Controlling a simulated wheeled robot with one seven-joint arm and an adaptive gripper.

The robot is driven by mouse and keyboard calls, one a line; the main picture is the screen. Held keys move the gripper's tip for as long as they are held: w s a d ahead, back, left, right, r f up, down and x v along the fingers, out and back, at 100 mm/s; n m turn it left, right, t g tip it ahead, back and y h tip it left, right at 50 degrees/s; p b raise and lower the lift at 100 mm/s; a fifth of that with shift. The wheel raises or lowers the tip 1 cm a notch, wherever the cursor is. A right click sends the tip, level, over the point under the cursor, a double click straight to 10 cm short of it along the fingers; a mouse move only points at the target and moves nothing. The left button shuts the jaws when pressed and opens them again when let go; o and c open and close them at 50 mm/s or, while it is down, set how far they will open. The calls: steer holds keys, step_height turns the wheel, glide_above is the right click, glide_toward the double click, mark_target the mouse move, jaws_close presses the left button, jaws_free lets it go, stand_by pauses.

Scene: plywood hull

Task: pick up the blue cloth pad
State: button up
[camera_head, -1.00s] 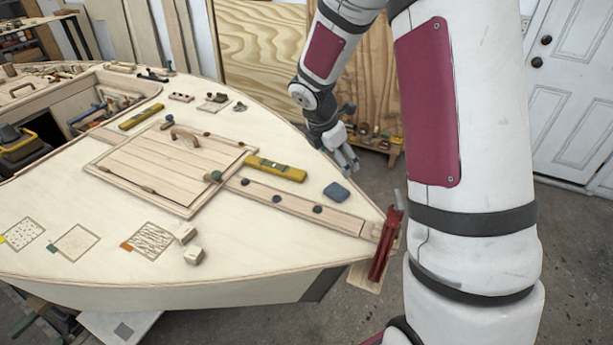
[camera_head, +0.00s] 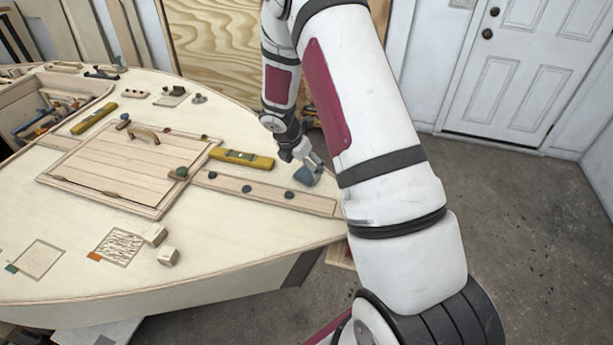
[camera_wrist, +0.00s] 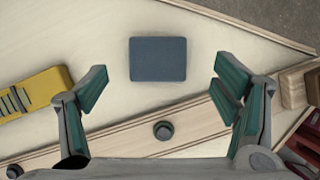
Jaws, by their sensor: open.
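The blue cloth pad (camera_wrist: 158,59) lies flat on the pale plywood deck in the wrist view, a dark blue rounded square. It also shows in the head view (camera_head: 304,178), partly hidden by my gripper. My gripper (camera_wrist: 162,88) is open and empty, its two fingers apart on the left and right of the pad in the picture. In the head view my gripper (camera_head: 312,166) is low over the deck right at the pad. I cannot tell how far above the deck the fingertips are.
A yellow level (camera_head: 242,159) lies left of the pad; it also shows in the wrist view (camera_wrist: 36,93). A wooden strip (camera_head: 265,194) with dark knobs runs along the deck nearby. The hull edge drops to the floor (camera_head: 500,230) on the right.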

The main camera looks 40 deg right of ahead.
mark_target(307, 173)
steer(key=x, duration=0.4)
steer(key=shift+w+a+f, duration=0.1)
steer(key=shift+f, duration=0.1)
steer(key=c, duration=1)
steer(key=shift+r, duration=0.1)
step_height(307, 173, up, 10)
steer(key=shift+f, duration=0.1)
